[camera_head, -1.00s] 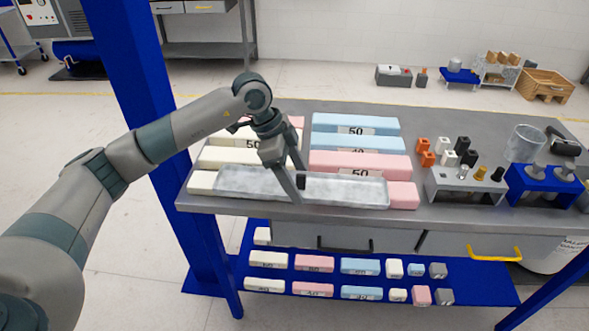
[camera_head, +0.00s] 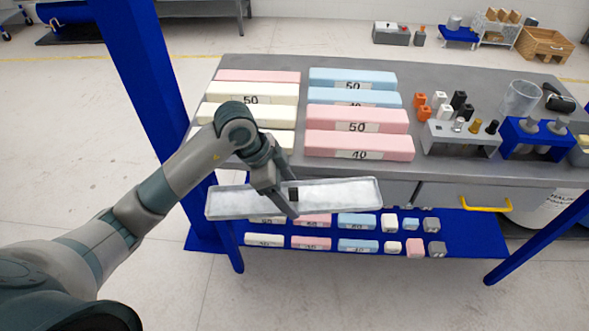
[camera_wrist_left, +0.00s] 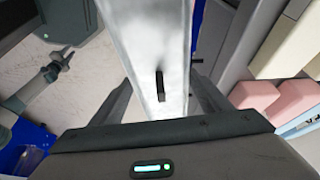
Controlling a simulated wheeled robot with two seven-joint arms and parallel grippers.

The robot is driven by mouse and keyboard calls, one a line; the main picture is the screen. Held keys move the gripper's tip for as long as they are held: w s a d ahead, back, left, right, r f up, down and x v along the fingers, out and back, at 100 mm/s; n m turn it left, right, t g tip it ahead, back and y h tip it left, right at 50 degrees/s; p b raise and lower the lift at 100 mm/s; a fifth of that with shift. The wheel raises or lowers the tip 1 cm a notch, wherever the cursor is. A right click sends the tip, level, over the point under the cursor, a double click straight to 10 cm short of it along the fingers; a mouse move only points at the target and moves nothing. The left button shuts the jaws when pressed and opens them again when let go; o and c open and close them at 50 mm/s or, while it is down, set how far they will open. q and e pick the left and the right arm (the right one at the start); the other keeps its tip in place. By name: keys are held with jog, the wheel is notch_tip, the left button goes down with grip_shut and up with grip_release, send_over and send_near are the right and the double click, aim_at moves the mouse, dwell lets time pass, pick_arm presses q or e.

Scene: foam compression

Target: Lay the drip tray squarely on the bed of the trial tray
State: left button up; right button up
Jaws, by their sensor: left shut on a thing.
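The drip tray (camera_head: 342,194) is a long, shallow, pale grey metal tray. My left gripper (camera_head: 291,203) is shut on it near mid-length and holds it in the air, in front of the bench's front edge. In the left wrist view the tray (camera_wrist_left: 155,35) runs away between the two fingers (camera_wrist_left: 160,92), with a small black piece on its face. In the head view the tray is slightly tilted, its right end higher in the picture. I cannot make out the trial tray in either view. A grey arm with a small gripper (camera_wrist_left: 62,58), apparently my right, shows small in the wrist view.
The grey bench (camera_head: 440,170) carries pink (camera_head: 358,146), cream and blue foam blocks in two columns. A grey rack (camera_head: 460,138), a blue stand (camera_head: 540,140) and a glass beaker (camera_head: 521,97) stand at right. A blue lower shelf (camera_head: 465,232) holds small foam samples. Floor in front is clear.

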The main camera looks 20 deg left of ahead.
aim_at(269, 216)
pick_arm(q)
jog(key=s+f, duration=0.1)
jog(key=s+a+f+n, duration=0.1)
jog(key=s, duration=0.1)
jog(key=s+a+f+n, duration=0.1)
jog(key=s, duration=0.1)
jog(key=shift+a+t+y, duration=0.2)
jog(key=shift+t+y, duration=0.1)
jog(key=shift+s+a+f+n, duration=0.15)
jog(key=shift+s+a+n, duration=0.15)
jog(key=shift+n, duration=0.1)
jog(key=shift+a, duration=0.1)
